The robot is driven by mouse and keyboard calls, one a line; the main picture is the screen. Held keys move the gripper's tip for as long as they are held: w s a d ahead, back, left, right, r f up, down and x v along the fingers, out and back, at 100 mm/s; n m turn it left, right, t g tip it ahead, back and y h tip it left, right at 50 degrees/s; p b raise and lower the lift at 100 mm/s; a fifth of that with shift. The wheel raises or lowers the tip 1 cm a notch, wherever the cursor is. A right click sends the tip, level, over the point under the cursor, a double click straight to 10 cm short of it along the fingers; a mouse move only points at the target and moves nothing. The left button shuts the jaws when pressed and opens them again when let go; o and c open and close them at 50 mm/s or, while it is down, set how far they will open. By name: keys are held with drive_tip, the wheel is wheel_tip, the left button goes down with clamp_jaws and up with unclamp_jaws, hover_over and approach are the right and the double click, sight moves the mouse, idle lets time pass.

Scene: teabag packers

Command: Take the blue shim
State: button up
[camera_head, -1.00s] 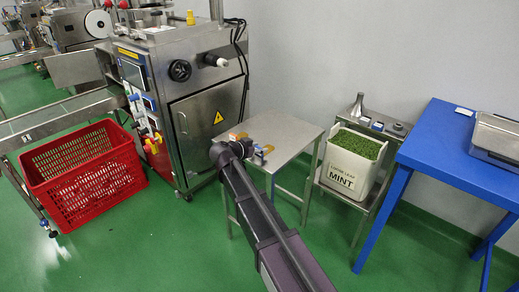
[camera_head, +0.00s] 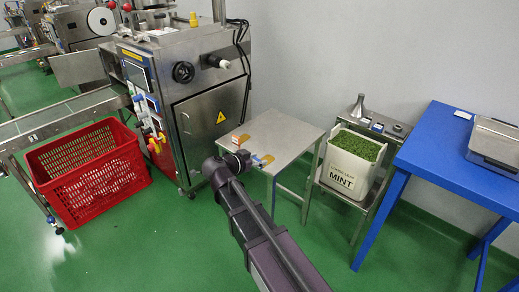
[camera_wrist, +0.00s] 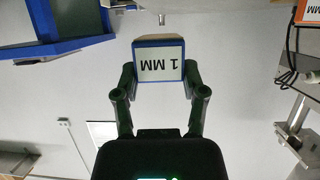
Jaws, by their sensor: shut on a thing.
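The blue shim (camera_wrist: 160,62) is a small block with a blue edge and a white "1 MM" label, which reads upside down in the wrist view. My gripper (camera_wrist: 160,78) is shut on it, with one finger at each side. In the head view my gripper (camera_head: 252,158) is near the front of the small steel table (camera_head: 290,137), partly hidden by my own arm. A bit of blue shows there at its tip. Whether the shim touches the table cannot be told.
An orange shim (camera_head: 240,139) stands on the steel table near the machine (camera_head: 180,110). It also shows at the wrist view's corner (camera_wrist: 309,13). A mint bin (camera_head: 343,173) and a blue table (camera_head: 440,150) are to the right. A red crate (camera_head: 90,178) is left.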

drive_tip(key=shift+s+a+r, duration=0.1)
drive_tip(key=shift+s+r, duration=0.05)
drive_tip(key=shift+s, duration=1.25)
drive_tip(key=shift+s+r, duration=0.1)
drive_tip(key=shift+s, duration=1.25)
